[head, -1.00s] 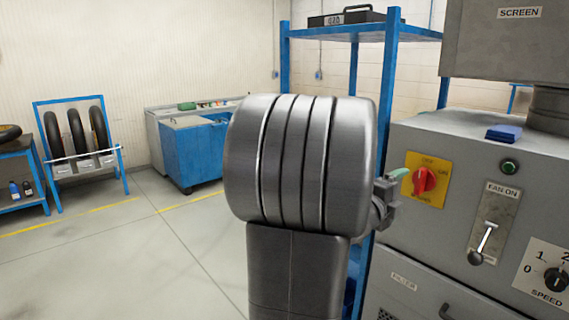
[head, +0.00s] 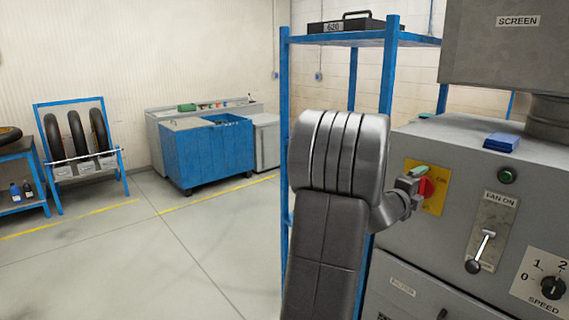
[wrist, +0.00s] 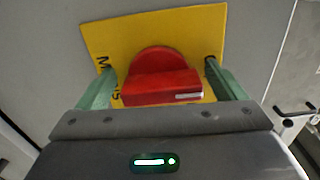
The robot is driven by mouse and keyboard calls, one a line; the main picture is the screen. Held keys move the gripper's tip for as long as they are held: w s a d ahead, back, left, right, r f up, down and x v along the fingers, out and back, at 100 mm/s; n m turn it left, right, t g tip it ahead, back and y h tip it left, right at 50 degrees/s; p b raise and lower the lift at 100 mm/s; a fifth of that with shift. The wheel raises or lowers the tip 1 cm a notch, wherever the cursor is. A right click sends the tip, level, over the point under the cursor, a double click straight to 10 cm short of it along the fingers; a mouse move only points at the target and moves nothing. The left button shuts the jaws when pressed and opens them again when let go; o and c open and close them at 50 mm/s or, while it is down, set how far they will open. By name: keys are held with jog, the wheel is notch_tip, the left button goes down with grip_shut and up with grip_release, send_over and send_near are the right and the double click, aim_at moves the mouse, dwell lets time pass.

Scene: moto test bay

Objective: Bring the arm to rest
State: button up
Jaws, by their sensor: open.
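My gripper (head: 418,171) is in front of the grey cabinet's switch plate in the head view. In the wrist view my gripper (wrist: 163,90) has its two green fingers apart, one on each side of a red rotary switch (wrist: 162,84). I cannot tell whether either finger touches it. The switch sits on a yellow plate (wrist: 125,38) with black lettering, and its handle lies across the picture with a white mark towards the right. In the head view the red switch (head: 426,188) is partly hidden by my gripper.
The grey cabinet (head: 450,150) also bears a fan lever (head: 482,248), a green button (head: 507,176) and a speed dial (head: 553,284). A blue object (head: 502,142) lies on its top. A blue shelf frame (head: 285,90) stands behind my arm. Open floor (head: 150,260) is at left.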

jog(key=shift+s+a+m, duration=0.15)
jog(key=shift+s+m, duration=0.05)
jog(key=shift+m, duration=0.7)
jog(key=m, duration=0.2)
jog(key=shift+m+b, duration=0.3)
jog(key=shift+b, duration=0.05)
jog(key=m, duration=0.4)
jog(key=shift+r+m, duration=0.2)
jog(key=shift+m, duration=0.1)
jog(key=m+p, duration=0.1)
jog(key=m, duration=0.1)
jog(key=m+p, duration=0.1)
jog(key=m, duration=0.1)
jog(key=shift+s+d+m, duration=0.15)
jog(key=shift+d+m, duration=0.05)
jog(key=shift+m, duration=0.1)
jog(key=shift+m+p, duration=1.2)
jog(key=shift+m, duration=0.4)
